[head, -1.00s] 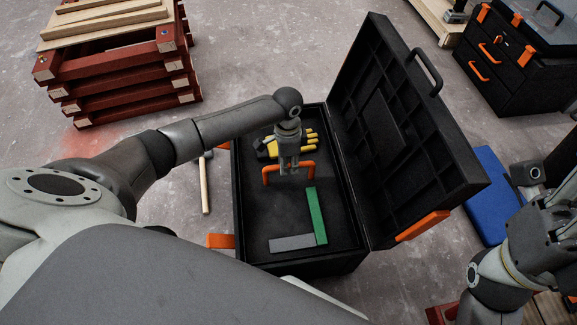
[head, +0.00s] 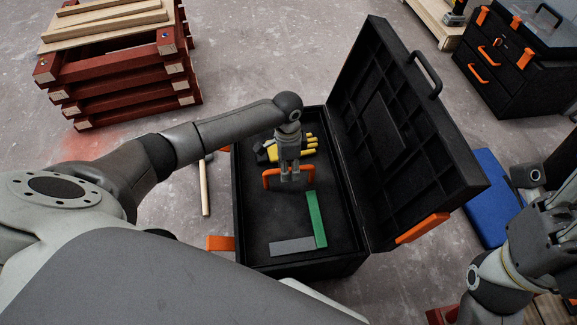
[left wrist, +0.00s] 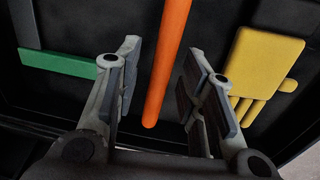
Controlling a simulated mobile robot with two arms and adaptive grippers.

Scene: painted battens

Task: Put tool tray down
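The black tool tray (head: 285,222) lies level inside the open black toolbox (head: 241,225). Its orange handle (head: 272,181) stands up across the middle. My left gripper (head: 290,178) is over the tray with its fingers down at the handle. In the left wrist view the orange handle (left wrist: 166,65) runs between the two fingers, with a gap on each side, so the gripper (left wrist: 163,92) is open. The tray holds a green and grey square (head: 316,220) and a yellow and black glove (head: 300,148). My right gripper (head: 548,215) is at the right edge, its fingertips unclear.
The toolbox lid (head: 400,140) stands open on the right. A hammer (head: 204,188) lies on the floor to the left. Stacked red battens (head: 120,75) stand at upper left. A blue mat (head: 487,215) and another black toolbox (head: 515,75) are on the right.

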